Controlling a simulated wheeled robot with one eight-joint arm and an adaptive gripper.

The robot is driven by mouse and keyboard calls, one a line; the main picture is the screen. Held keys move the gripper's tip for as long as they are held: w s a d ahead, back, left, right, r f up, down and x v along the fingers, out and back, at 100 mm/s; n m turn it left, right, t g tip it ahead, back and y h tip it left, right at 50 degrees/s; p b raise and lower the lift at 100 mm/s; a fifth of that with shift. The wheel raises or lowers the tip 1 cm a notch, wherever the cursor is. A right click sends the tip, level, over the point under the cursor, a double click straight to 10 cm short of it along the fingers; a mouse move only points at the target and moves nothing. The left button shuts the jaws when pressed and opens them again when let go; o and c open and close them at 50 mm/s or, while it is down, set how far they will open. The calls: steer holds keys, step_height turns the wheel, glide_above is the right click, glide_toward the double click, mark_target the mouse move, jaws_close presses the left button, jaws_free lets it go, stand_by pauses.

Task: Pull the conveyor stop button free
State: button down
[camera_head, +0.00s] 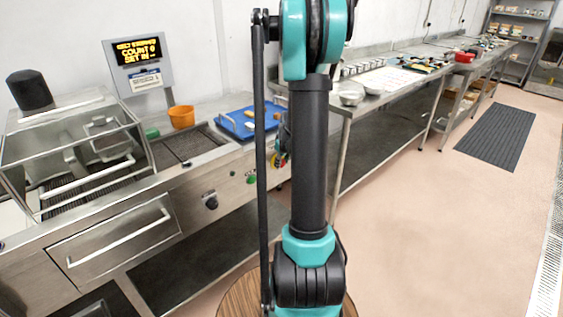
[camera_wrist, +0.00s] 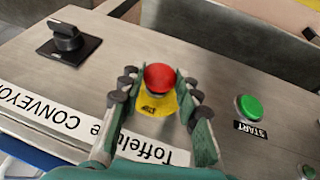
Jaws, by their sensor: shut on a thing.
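The conveyor stop button is a red mushroom head (camera_wrist: 160,77) on a yellow backing (camera_wrist: 155,105), set in a steel panel (camera_wrist: 215,70). My gripper (camera_wrist: 158,88) has its fingers on either side of the red head in the wrist view, shut on it. Small gaps seem to show beside the head, so the exact contact points are unclear. In the head view my arm covers most of the button, and only some yellow (camera_head: 275,160) shows beside it.
A green START button (camera_wrist: 250,107) sits right of the stop button, and a black rotary knob (camera_wrist: 68,40) sits left. The machine's display (camera_head: 138,50) is lit. A blue tray (camera_head: 237,125) and an orange tub (camera_head: 181,117) stand on top.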

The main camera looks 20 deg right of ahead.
steer(key=c, duration=1.1)
jaws_free()
steer(key=shift+s, duration=0.15)
steer(key=shift+o, duration=0.2)
steer(key=v, duration=1.2)
steer(key=s+a+f+m, duration=0.2)
steer(key=s+a+f, duration=0.2)
steer(key=s+a, duration=0.4)
steer(key=s+a+f+m, duration=0.2)
steer(key=s+a+f, duration=0.2)
steer(key=s+a, duration=0.5)
steer(key=s, duration=0.5)
steer(key=shift+f+g, duration=0.4)
